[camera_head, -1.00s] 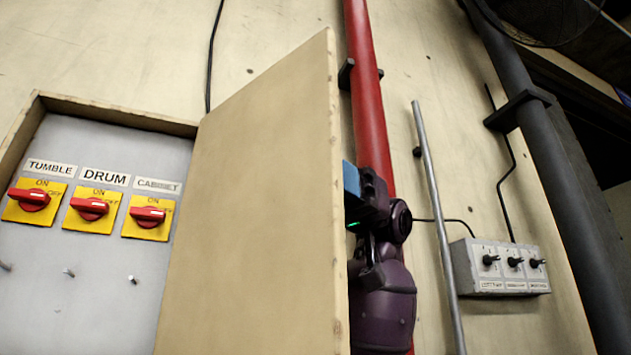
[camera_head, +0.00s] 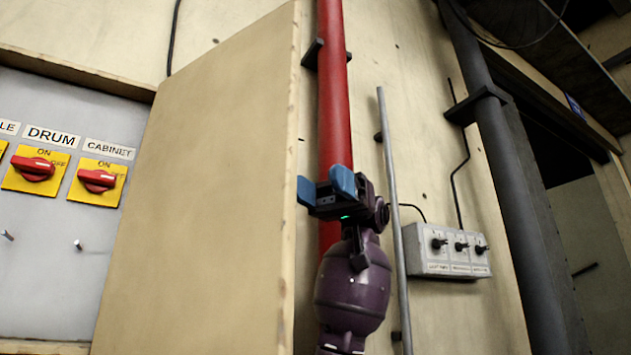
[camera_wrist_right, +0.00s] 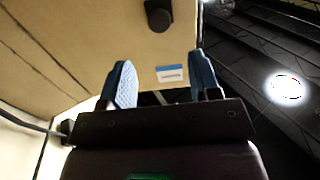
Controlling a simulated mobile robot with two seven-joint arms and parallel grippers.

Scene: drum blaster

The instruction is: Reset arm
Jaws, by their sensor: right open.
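My right gripper (camera_head: 326,186) points upward beside the open cabinet door (camera_head: 200,180), in front of the red pipe (camera_head: 333,110). Its two blue fingers are apart with nothing between them. In the right wrist view the gripper (camera_wrist_right: 160,85) also shows open and empty, with a pale wooden surface beyond the fingers. My left gripper is in neither view.
Left of the door is a grey panel with a red DRUM switch (camera_head: 33,169) and a red CABINET switch (camera_head: 97,180). Right of my arm are a thin grey pipe (camera_head: 394,220), a grey box with small black knobs (camera_head: 445,252) and a thick dark pipe (camera_head: 515,200).

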